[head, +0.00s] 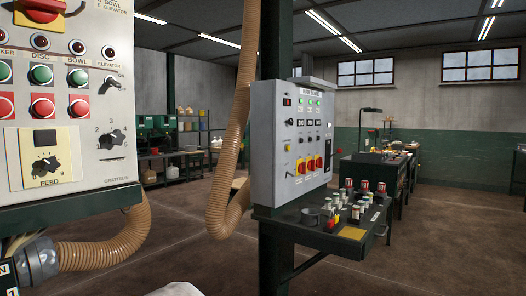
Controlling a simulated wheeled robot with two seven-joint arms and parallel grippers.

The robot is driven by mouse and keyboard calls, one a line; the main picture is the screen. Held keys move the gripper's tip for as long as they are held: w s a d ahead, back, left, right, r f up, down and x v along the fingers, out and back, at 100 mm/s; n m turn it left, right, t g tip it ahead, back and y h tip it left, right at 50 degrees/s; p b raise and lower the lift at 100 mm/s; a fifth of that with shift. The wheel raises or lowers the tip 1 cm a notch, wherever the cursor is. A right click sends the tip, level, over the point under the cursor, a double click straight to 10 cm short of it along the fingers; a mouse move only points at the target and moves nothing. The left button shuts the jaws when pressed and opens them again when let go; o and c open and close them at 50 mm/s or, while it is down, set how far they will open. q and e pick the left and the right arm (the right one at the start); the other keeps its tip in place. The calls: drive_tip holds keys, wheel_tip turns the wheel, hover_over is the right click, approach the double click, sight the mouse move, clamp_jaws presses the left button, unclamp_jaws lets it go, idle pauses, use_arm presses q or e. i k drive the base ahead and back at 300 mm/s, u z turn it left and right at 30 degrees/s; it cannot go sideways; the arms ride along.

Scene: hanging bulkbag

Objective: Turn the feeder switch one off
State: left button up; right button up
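A grey control box (291,142) is mounted on a dark green post, right of centre. Its title is too small to read. A closer light grey panel (75,125) fills the left edge, with red and green buttons, an elevator switch (112,84) and a feed dial (46,165). I cannot make out which switch is feeder switch one, nor its position. Neither of my grippers is in view.
A small dark shelf (287,218) with jars and small items juts out below the grey box. A tan corrugated hose (237,110) hangs beside the green post (273,260). Another hose (105,245) runs below the near panel. Workbenches stand behind; open brown floor lies at right.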

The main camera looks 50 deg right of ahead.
sight(301, 167)
drive_tip(key=k, duration=0.45)
drive_tip(key=z, duration=2.9)
drive_tip(key=k, duration=0.85)
drive_tip(key=u, duration=0.85)
drive_tip(key=i, duration=1.45)
drive_tip(key=z, duration=1.1)
drive_tip(key=i, duration=1.15)
drive_tip(key=u, duration=0.7)
drive_tip(key=i, duration=0.9)
drive_tip(key=u, duration=0.8)
